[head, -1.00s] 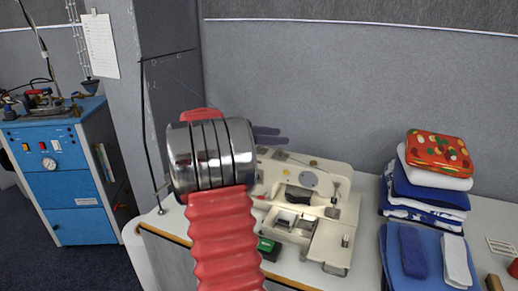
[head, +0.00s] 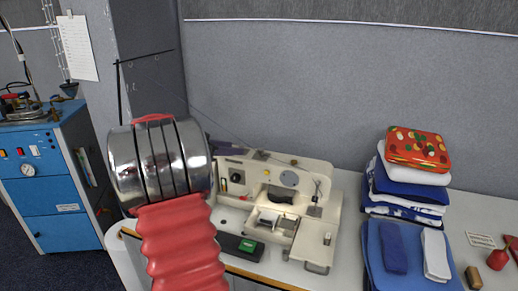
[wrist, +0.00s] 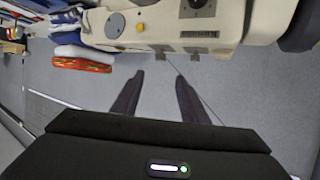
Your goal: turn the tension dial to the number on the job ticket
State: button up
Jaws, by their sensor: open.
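A cream sewing machine (head: 300,200) stands on the table, seen from the front in the head view. I cannot tell which part is the tension dial, and no number is readable. In the wrist view the machine (wrist: 165,22) appears inverted along the top edge, with a yellow round part (wrist: 140,28). My gripper (wrist: 160,76) is open and empty, apart from the machine. In the head view my arm mostly hides it. No job ticket is readable.
A folded cloth stack (head: 408,185) with a red patterned item (head: 418,149) on top stands right of the machine. A small printed card (head: 481,240) lies at the right. A grey partition (head: 300,80) stands behind.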

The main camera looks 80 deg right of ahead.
aim_at(260, 150)
jog(key=x, duration=1.3)
jog(key=shift+s+d, duration=0.2)
jog(key=shift+d, duration=0.15)
jog(key=shift+c, duration=0.5)
grip_shut()
